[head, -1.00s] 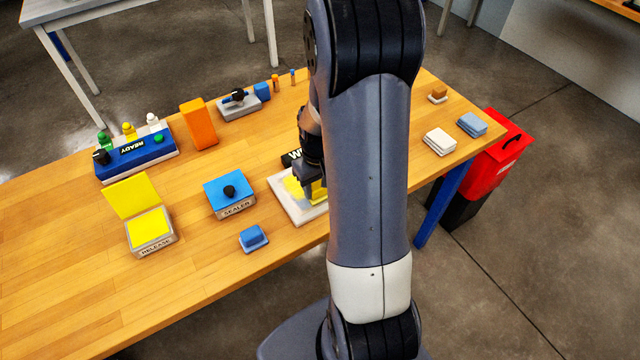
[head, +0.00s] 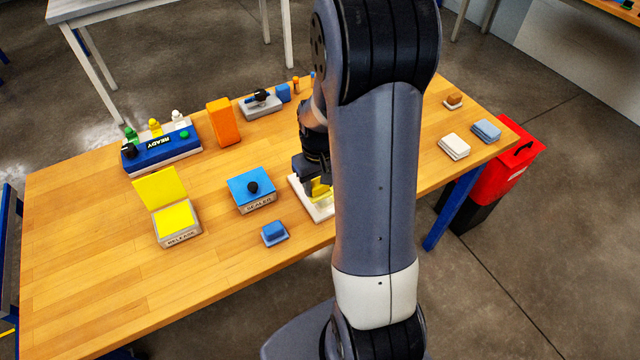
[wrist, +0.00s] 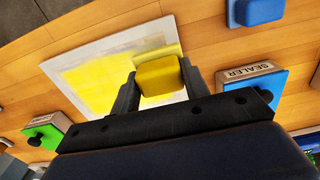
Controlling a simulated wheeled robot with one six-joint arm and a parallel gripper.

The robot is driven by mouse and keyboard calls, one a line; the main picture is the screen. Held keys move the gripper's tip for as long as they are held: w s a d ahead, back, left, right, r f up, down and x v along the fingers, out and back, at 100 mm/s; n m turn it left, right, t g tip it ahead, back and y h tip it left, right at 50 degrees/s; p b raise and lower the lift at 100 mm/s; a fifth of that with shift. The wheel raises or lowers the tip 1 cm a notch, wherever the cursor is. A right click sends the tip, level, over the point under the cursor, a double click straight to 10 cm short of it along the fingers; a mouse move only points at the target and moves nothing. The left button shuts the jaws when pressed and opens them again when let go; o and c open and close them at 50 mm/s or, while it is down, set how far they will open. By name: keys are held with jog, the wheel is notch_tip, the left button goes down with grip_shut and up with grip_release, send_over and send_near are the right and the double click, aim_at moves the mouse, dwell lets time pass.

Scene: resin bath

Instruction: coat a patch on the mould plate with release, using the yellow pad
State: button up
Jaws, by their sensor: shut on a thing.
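The white mould plate (head: 318,211) lies on the table, mostly hidden behind my arm in the head view. In the wrist view the plate (wrist: 57,68) shows a large yellow coated area (wrist: 105,82) with white borders. My gripper (wrist: 160,80) is shut on the yellow pad (wrist: 158,76), which is over the plate near one side of the yellow area. I cannot tell whether the pad touches the plate. In the head view my gripper (head: 318,186) is partly hidden by the arm. The release box (head: 178,238) stands left with its yellow lid (head: 160,187) open.
The closed blue sealer box (head: 251,190) and a blue pad (head: 273,232) are left of the plate. A green-topped box (wrist: 45,135) shows in the wrist view. An orange block (head: 223,122) and a READY panel (head: 160,148) stand behind. The table's left front is clear.

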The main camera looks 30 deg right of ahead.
jog(key=shift+r+p, duration=1.15)
jog(key=shift+r, duration=0.8)
